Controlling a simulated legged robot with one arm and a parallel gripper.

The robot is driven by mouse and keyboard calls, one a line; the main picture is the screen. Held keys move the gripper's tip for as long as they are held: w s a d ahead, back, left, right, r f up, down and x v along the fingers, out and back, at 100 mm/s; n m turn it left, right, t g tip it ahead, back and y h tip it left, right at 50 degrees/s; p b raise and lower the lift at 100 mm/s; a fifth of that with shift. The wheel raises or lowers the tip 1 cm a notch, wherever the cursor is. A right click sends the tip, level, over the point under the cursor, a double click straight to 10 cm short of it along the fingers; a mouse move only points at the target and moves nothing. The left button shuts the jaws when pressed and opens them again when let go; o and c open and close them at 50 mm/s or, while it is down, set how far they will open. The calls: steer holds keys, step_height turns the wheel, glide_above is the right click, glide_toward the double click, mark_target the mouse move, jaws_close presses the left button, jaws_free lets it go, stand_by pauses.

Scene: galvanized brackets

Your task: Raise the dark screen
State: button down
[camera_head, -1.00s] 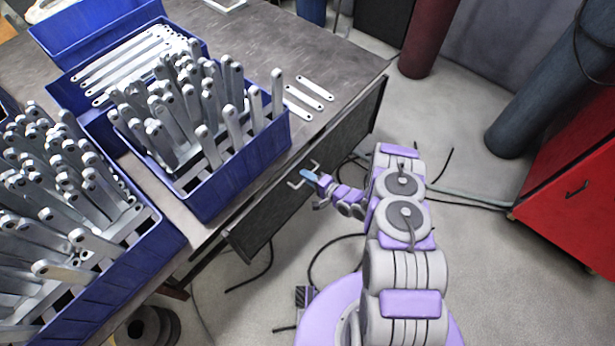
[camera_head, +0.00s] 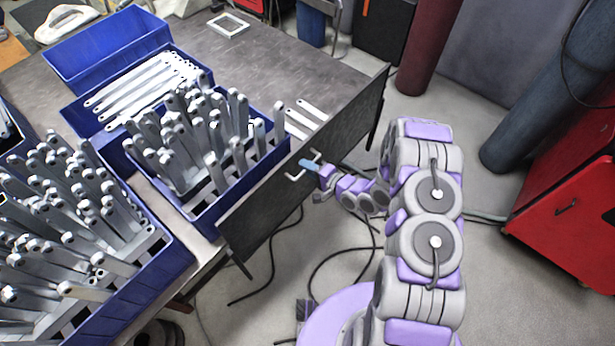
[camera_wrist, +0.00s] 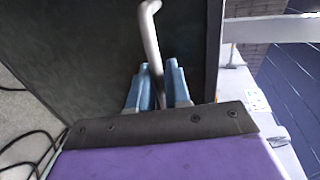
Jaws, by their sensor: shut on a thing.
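The dark screen (camera_head: 266,208) is a flat dark panel along the table's right side in the head view. Its upper edge stands above the table top near the far right end. A pale metal handle (camera_head: 298,172) is fixed to its face. My gripper (camera_head: 309,164) is shut on the handle. In the wrist view, the blue fingers of my gripper (camera_wrist: 158,88) sit on both sides of the bent handle (camera_wrist: 150,38), with the dark screen (camera_wrist: 85,50) behind. The fingers hide part of the handle.
A blue bin (camera_head: 205,215) full of upright metal brackets stands close to the screen, with loose flat brackets (camera_head: 308,112) beside it. A larger blue bin (camera_head: 150,275) is at lower left. Cables (camera_head: 262,290) lie on the floor. A red cabinet (camera_head: 570,200) stands at right.

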step_height(320, 180, up, 16)
steer(key=p, duration=0.7)
steer(key=shift+w+r, duration=0.1)
steer(key=c, duration=1.4)
jaws_free()
steer(key=shift+o, duration=0.4)
steer(key=v, duration=1.7)
steer(key=shift+d+p, duration=0.2)
steer(key=shift+p, duration=0.15)
